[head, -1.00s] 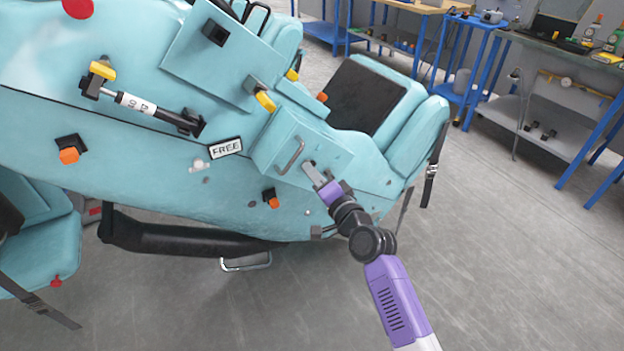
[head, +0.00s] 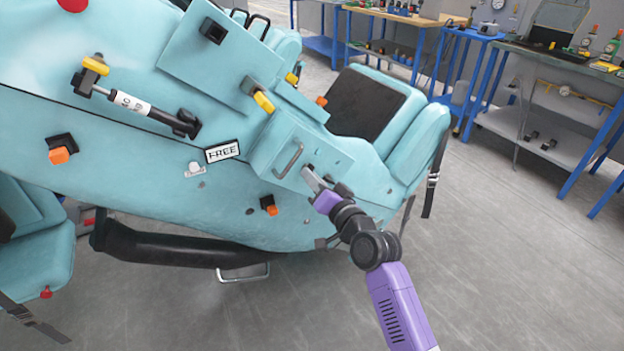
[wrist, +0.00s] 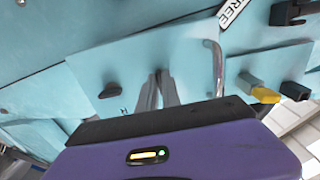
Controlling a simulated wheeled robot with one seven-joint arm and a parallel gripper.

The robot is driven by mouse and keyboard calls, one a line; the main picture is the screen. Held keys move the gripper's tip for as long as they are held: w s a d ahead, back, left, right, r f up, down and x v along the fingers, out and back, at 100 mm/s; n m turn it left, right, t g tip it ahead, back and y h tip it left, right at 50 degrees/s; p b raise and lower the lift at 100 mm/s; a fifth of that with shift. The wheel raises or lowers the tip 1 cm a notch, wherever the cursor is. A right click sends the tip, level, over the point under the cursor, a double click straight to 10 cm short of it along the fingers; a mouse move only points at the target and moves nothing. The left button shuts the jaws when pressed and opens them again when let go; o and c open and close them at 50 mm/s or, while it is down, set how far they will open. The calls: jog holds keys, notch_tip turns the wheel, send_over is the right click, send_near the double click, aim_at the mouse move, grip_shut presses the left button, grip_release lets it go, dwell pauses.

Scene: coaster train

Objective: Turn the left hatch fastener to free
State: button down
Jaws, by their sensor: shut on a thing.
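The teal hatch (head: 327,153) is a flat box-like panel on the side of the teal coaster car, with a bent metal handle (head: 290,160). The handle also shows in the wrist view (wrist: 215,68). My gripper (head: 310,176) is at the hatch face, just right of the handle in the head view. Its grey fingers (wrist: 157,90) reach the panel and are shut on the left hatch fastener, which they mostly hide. Its exact angle cannot be told. A second dark fastener (wrist: 110,89) sits apart, left of the fingers in the wrist view.
A FREE sign (head: 222,151) is on the car left of the hatch. A yellow-tipped catch (head: 263,102) projects above the hatch, and an orange-tipped one (head: 269,205) below left. A black seat (head: 367,100) is behind. Grey floor (head: 500,260) is clear at the right.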

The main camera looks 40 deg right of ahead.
jog(key=c, duration=1.5)
grip_release()
jog(key=shift+c, duration=0.2)
jog(key=shift+s, duration=0.1)
jog(key=v, duration=0.7)
jog(key=shift+s, duration=0.3)
jog(key=shift+a, duration=0.15)
